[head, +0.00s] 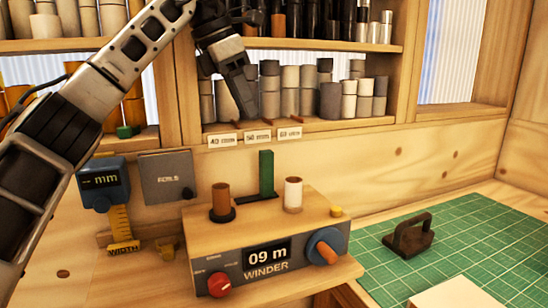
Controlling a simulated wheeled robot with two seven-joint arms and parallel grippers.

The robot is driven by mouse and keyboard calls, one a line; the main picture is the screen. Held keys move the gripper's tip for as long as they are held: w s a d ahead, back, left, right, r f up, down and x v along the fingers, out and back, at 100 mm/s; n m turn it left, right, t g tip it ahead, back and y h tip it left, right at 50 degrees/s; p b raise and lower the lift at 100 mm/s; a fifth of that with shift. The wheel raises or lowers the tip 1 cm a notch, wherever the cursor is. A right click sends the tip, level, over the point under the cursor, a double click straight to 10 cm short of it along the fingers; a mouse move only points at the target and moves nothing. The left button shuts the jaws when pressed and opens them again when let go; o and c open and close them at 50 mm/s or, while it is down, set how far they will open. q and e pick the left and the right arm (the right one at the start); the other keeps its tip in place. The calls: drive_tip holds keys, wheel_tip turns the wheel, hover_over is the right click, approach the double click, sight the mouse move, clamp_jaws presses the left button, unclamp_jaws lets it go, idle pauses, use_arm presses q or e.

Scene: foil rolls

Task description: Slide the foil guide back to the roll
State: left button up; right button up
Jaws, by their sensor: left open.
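The winder (270,253) is a wooden-topped box with a grey front and a display reading "09 m". A green upright plate (267,173), which looks like the foil guide, stands at a dark slot in its top. A brown roll (221,199) stands on a dark base to its left. A white roll (293,194) stands to its right. My left gripper (244,108) hangs above and behind the winder, in front of the shelf. It is open, apart from the plate, with nothing seen in it. My right gripper is out of view.
A red knob (219,285) and a blue crank (325,247) are on the winder's front. Shelves of rolls (331,100) stand behind. A blue width gauge (104,183) is at left. A green mat (465,243) with a dark handled block (409,236) is at right.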

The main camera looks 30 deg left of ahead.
sight(266, 151)
use_arm(q)
drive_tip(key=x, duration=1.3)
drive_tip(key=shift+f, duration=0.2)
